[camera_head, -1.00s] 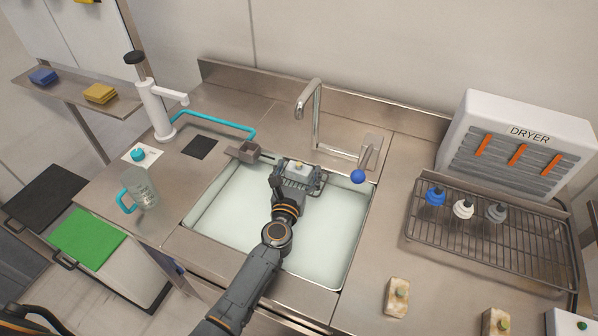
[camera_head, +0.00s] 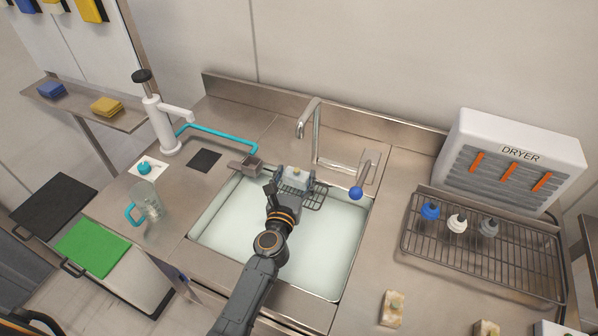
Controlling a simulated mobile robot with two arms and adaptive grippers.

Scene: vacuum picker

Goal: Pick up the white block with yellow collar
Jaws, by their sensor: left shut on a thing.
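The white block with the yellow collar (camera_head: 296,174) is at the far side of the sink, at the end of my left arm. My left gripper (camera_head: 290,183) is shut on the block, and its fingers hide part of it. A small dark wire rack (camera_head: 316,196) shows beside and below the block, over the sink. I cannot tell whether the block touches the rack. My right gripper is not in view.
The sink (camera_head: 222,226) holds pale liquid. A faucet (camera_head: 316,135) and a blue ball-topped lever (camera_head: 356,193) stand close behind and right of the gripper. A grey block-like holder (camera_head: 246,167) is at the sink's back left. A drying rack (camera_head: 480,262) is at right.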

